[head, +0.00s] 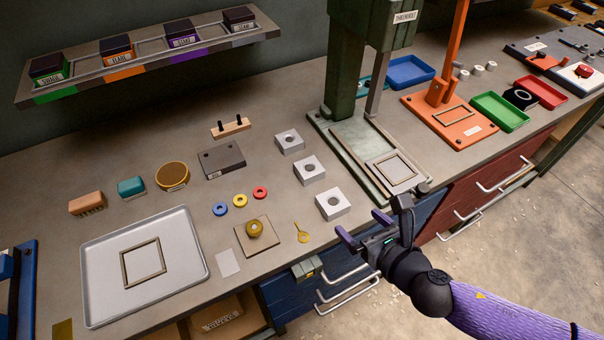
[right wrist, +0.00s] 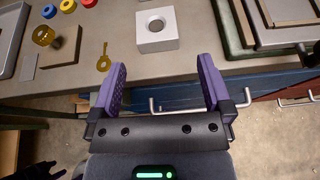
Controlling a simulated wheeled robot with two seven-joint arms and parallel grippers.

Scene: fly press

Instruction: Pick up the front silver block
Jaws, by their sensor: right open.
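Three silver blocks with round holes stand in a row on the bench. The front silver block (head: 333,204) is nearest the bench's front edge, with the middle block (head: 309,171) and the back block (head: 290,142) behind it. In the right wrist view the front block (right wrist: 157,42) lies beyond the fingertips, roughly between their lines. My right gripper (head: 363,227) is open and empty, off the bench's front edge and short of the block; its two purple fingers (right wrist: 163,75) are wide apart.
A green press (head: 345,165) stands right of the blocks. A brass key-shaped piece (head: 302,232) and a square plate with a brass knob (head: 255,229) lie left of the front block. Drawer handles (head: 348,291) stick out below the bench edge.

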